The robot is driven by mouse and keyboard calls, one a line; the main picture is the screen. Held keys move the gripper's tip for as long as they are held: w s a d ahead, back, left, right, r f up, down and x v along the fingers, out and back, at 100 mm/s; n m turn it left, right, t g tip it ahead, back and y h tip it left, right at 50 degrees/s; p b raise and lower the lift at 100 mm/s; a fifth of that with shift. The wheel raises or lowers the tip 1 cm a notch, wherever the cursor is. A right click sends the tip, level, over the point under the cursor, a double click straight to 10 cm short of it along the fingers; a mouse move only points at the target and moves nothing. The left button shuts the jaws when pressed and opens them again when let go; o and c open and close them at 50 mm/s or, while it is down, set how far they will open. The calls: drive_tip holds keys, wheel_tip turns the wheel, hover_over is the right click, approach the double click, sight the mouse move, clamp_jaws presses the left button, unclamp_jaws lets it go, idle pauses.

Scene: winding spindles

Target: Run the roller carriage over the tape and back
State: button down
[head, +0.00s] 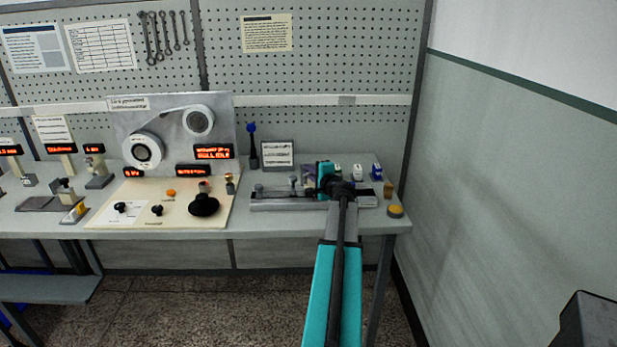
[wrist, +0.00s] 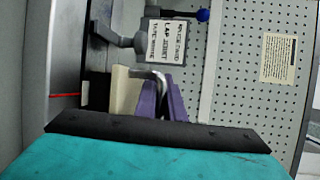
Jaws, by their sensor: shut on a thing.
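My gripper (head: 326,181) is at the right part of the bench, low over a long grey rail fixture (head: 283,203). In the wrist view my gripper (wrist: 150,100) is shut, with a bent grey metal piece (wrist: 150,74) between a cream part and a purple part. This piece looks like the handle of the roller carriage, but the carriage body is mostly hidden by my gripper and arm. Small posts (head: 293,183) stand on the left half of the rail. The tape itself cannot be made out.
A small framed sign (head: 277,154) and a blue-knobbed lever (head: 252,146) stand behind the rail. A winding panel (head: 170,130) with two white reels is to the left.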

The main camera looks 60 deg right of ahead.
drive_tip(key=shift+w+d+b, duration=0.45)
drive_tip(key=shift+w+d, duration=0.45)
drive_tip(key=shift+d, duration=0.35)
drive_tip(key=shift+w+d+b, duration=0.45)
drive_tip(key=shift+w+d, duration=0.4)
drive_tip(key=shift+d, duration=0.35)
drive_tip(key=shift+w+d+b, duration=0.45)
drive_tip(key=shift+w+d, duration=0.45)
drive_tip(key=shift+d, duration=0.35)
drive_tip(key=c, duration=2.1)
unclamp_jaws()
drive_tip(key=shift+s+a, duration=0.1)
drive_tip(key=shift+s+a, duration=0.2)
drive_tip(key=shift+s, duration=0.15)
drive_tip(key=shift+b+v, duration=0.95)
drive_tip(key=shift+v, duration=5.5)
drive_tip(key=shift+o, duration=0.3)
